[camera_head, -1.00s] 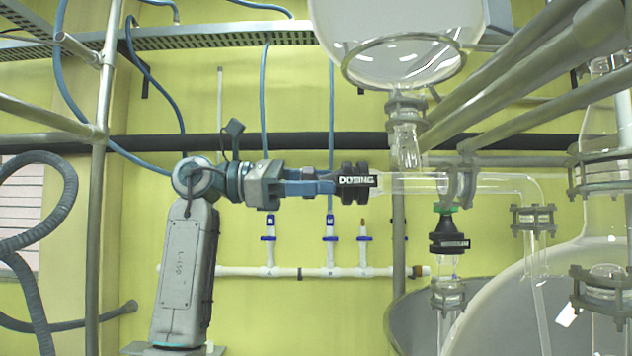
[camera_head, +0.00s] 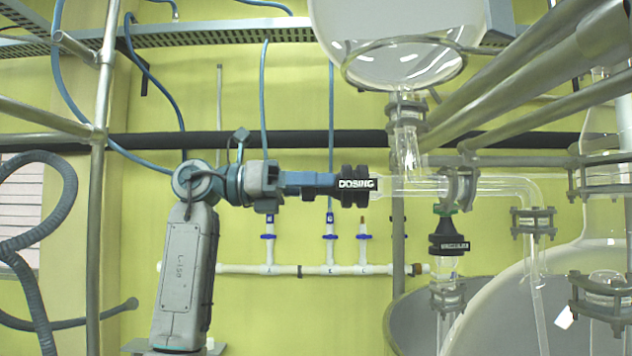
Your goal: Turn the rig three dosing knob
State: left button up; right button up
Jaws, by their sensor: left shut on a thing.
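The dosing knob (camera_head: 356,185) is black and ribbed, with a white "DOSING" label. It sits at the left end of a horizontal glass tube, right of the middle in the head view. My left gripper (camera_head: 335,184) reaches in from the left, level with the knob. Its blue fingers are shut on the knob's left side, and the fingertips are partly hidden by it. My right gripper is not in view.
A second black knob (camera_head: 449,237) with a green top sits below right on a vertical glass tube. A round glass vessel (camera_head: 405,60) hangs above. Metal pipes cross the upper right. White piping (camera_head: 300,269) with blue valves runs along the yellow wall behind.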

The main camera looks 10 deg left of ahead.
pick_arm(q)
jog(key=n+p, duration=0.1)
jog(key=n, duration=0.9)
jog(key=shift+w+r+p, duration=0.1)
jog(key=shift+p, duration=0.3)
jog(key=shift+n, duration=0.4)
jog(key=o, duration=1)
jog(key=shift+a, duration=0.1)
